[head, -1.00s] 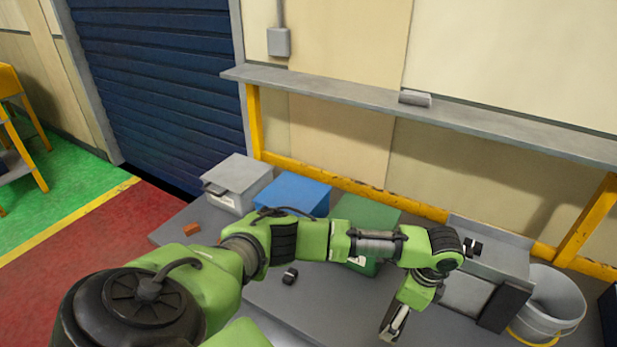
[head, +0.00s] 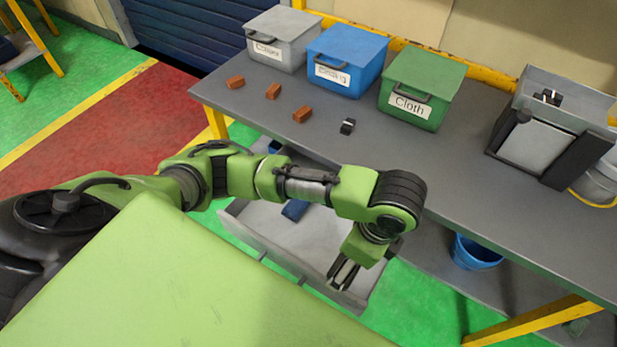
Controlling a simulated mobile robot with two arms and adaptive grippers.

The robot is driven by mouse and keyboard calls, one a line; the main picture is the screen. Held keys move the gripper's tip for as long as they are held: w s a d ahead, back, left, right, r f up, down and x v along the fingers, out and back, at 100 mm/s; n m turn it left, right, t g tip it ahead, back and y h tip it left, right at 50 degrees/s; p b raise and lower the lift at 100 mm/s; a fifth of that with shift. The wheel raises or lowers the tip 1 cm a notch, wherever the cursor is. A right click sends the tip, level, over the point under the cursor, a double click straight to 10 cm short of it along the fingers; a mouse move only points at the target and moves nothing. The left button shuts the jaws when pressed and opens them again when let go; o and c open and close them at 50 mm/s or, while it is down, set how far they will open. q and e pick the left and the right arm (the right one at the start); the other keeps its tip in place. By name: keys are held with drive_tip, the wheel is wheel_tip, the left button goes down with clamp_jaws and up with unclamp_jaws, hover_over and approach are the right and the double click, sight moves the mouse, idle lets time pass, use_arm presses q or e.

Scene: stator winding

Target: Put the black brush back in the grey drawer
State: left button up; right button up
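A small black block with a pale face (head: 347,126), possibly the black brush, lies on the grey workbench (head: 430,160) in front of the green box. The grey drawer (head: 262,243) is pulled out below the bench. A blue item (head: 295,209) lies inside it, partly hidden by my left arm. My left gripper (head: 342,274) points down over the drawer's right front part. Its fingers look close together, and I cannot tell whether anything is between them. My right gripper is not in view.
Grey (head: 283,40), blue (head: 346,60) and green (head: 420,88) lidded boxes stand along the back of the bench. Several brown blocks (head: 303,114) lie before them. A grey-and-black fixture (head: 540,140) is at right. A blue bucket (head: 475,252) stands below.

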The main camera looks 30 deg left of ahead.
use_arm(q)
drive_tip(key=w+a+f, duration=0.2)
drive_tip(key=w+f, duration=0.1)
drive_tip(key=w+a+f, duration=0.3)
drive_tip(key=w, duration=0.1)
drive_tip(key=w+a+f, duration=0.2)
drive_tip(key=w+f, duration=0.1)
drive_tip(key=w, duration=0.1)
drive_tip(key=shift+a+f+p, duration=0.25)
drive_tip(key=shift+a+p, duration=0.05)
drive_tip(key=shift+p, duration=0.05)
wheel_tip(320, 180, down, 4)
drive_tip(key=shift+w+a+r, duration=0.15)
drive_tip(key=shift+r, duration=0.1)
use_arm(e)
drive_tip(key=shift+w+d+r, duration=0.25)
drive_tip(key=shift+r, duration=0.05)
use_arm(q)
drive_tip(key=shift+f, duration=0.2)
drive_tip(key=o, duration=1)
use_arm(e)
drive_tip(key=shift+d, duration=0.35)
